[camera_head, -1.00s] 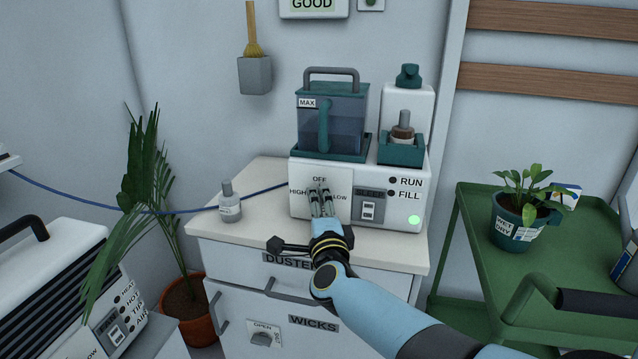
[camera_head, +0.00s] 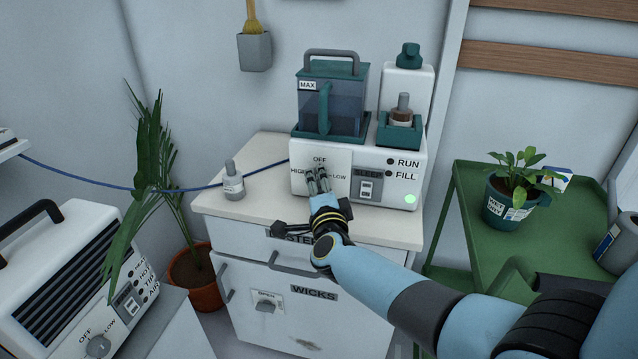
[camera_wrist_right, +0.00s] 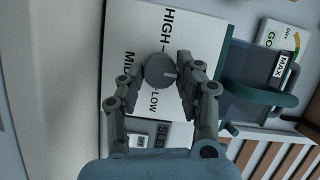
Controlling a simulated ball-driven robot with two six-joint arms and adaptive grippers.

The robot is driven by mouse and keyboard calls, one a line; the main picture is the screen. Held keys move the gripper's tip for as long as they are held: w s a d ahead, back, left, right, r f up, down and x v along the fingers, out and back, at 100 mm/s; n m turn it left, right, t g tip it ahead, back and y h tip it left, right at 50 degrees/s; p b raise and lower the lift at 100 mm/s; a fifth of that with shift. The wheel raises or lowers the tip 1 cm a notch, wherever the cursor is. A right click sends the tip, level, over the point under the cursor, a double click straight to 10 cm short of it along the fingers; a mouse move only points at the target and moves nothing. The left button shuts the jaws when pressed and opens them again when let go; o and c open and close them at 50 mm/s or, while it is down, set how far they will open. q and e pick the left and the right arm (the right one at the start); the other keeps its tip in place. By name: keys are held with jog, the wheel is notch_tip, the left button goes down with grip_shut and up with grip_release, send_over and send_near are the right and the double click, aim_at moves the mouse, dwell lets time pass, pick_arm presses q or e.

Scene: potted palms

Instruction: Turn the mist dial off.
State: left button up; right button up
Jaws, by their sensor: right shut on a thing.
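The mist dial (camera_wrist_right: 160,70) is a round grey knob on the white front panel (camera_head: 342,186) of the humidifier. HIGH is left of it, OFF above and LOW right in the head view. In the wrist view the panel is turned sideways, with HIGH above and LOW below. The dial's pale mark points right there, the side where OFF lies; the OFF label is hidden behind a finger. My right gripper (camera_head: 318,180) is shut on the dial, one finger on each side in the wrist view (camera_wrist_right: 165,65). My left gripper is not in view.
The humidifier has a teal tank (camera_head: 332,100), a switch and a lit green lamp (camera_head: 410,199). A green cart (camera_head: 540,245) holds a potted plant (camera_head: 512,205).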

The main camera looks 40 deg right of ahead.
jog(key=o, duration=1.1)
jog(key=shift+a, duration=0.1)
jog(key=v, duration=1.2)
jog(key=shift+f, duration=0.1)
